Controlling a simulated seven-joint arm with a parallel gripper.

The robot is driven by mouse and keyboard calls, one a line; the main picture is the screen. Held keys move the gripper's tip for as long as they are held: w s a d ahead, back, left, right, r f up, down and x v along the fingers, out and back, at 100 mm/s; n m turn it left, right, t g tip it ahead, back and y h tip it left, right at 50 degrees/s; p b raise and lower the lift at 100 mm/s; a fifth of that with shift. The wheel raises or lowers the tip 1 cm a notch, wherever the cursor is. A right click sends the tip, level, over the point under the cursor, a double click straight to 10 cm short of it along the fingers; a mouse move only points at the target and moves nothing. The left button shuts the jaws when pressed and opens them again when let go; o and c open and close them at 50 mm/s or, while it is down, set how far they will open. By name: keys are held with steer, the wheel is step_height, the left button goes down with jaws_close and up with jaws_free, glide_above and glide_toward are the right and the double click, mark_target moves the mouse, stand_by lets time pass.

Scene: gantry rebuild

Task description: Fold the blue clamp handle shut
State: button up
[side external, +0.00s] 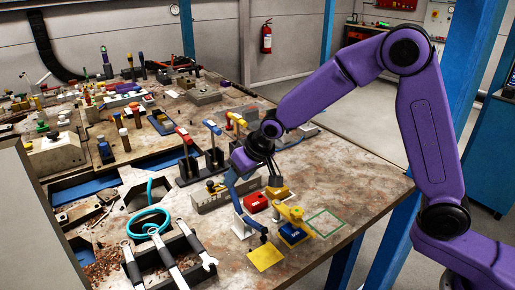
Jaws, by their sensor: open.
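The blue clamp handle (212,127) is a short blue grip, raised above its dark clamp body (214,157) near the middle of the bench. It stands between a red clamp handle (182,131) and a yellow clamp handle (237,118). My gripper (275,181) is open, pointing down, to the right of the clamps and nearer the camera. It is apart from the blue handle. Its fingertips are small and dark here, just above or behind a yellow block (277,192); I cannot tell whether they touch it.
A blue jointed model arm (236,197) and a yellow one (290,213) stand near my gripper. A red box (256,203) and a blue box (293,234) are close by. A grey rail (212,200) lies before the clamps. The bench's right side (355,182) is clear.

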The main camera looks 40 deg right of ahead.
mark_target(233, 194)
steer(key=v, duration=1.3)
steer(key=shift+r, duration=0.1)
steer(key=shift+g, duration=0.7)
steer(key=w+x, duration=0.1)
steer(key=x, duration=0.5)
steer(key=w+x, duration=0.1)
steer(key=x, duration=0.5)
steer(key=w+r+x, duration=0.1)
steer(key=x, duration=0.5)
steer(key=shift+w, duration=0.15)
jaws_close()
